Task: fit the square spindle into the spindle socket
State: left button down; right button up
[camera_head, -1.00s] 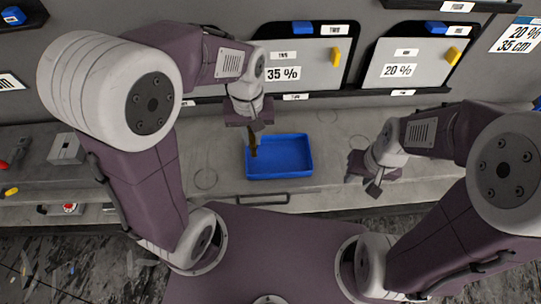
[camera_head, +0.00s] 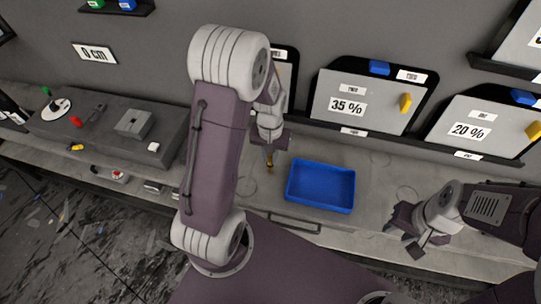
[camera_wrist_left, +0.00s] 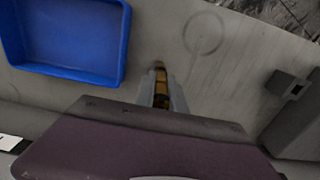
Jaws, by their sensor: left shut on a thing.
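My left gripper (camera_head: 269,158) is shut on a brass-coloured bar, which I take to be the square spindle (camera_head: 269,168). The spindle points down over the counter, just left of the blue tray (camera_head: 322,207). In the left wrist view the spindle (camera_wrist_left: 160,86) shows between the two fingers; its upper part is hidden. A grey block with a dark square hole, which looks like the spindle socket (camera_wrist_left: 289,86), is at the right of that view, apart from the gripper. My right gripper (camera_head: 417,240) hangs low at the right; its jaw opening is unclear.
A grey raised panel (camera_head: 60,128) at the left bears a grey block (camera_head: 134,122), a red knob (camera_head: 76,121) and a green-topped lever (camera_head: 50,101). Film boards (camera_head: 365,105) stand along the back wall. The counter (camera_head: 262,190) between panel and tray is partly hidden by my left arm.

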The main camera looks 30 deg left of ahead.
pick_arm(q)
jog(key=shift+a, duration=0.1)
jog(key=shift+f, duration=0.1)
jog(key=shift+f, duration=0.1)
jog(key=c, duration=1.5)
grip_release()
jog(key=shift+o, duration=0.6)
